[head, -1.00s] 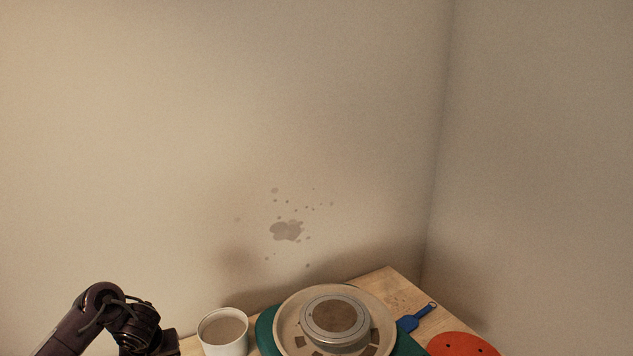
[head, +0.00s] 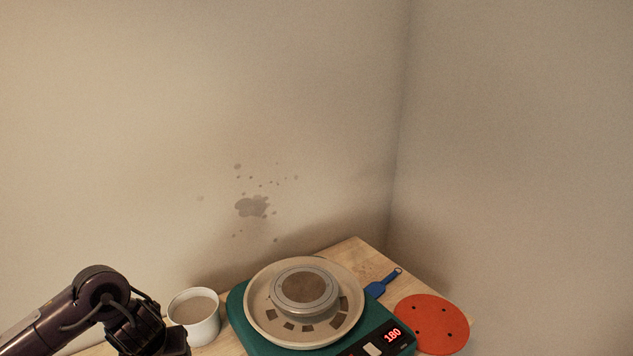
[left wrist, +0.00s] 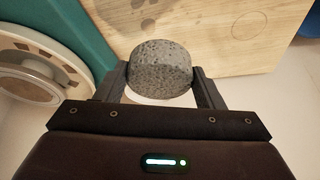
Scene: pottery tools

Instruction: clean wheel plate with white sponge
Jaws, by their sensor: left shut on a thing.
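The wheel plate (head: 304,286) is a grey disc with a brown smeared patch on top. It sits in the round cream basin (head: 257,325) of a teal pottery wheel (head: 239,325). My left gripper (left wrist: 160,82) is shut on a round, grey, speckled sponge (left wrist: 158,72), whose colour looks grey rather than white. In the head view my left arm stands left of the wheel, and its fingers and the sponge are out of frame. In the left wrist view part of the basin (left wrist: 84,98) shows at the left, apart from the sponge. My right gripper is not in view.
A white cup (head: 199,325) stands between my left arm and the wheel. A blue tool (head: 381,283) and an orange disc with holes (head: 432,323) lie right of the wheel on the wooden table (head: 350,250). Stained walls stand close behind.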

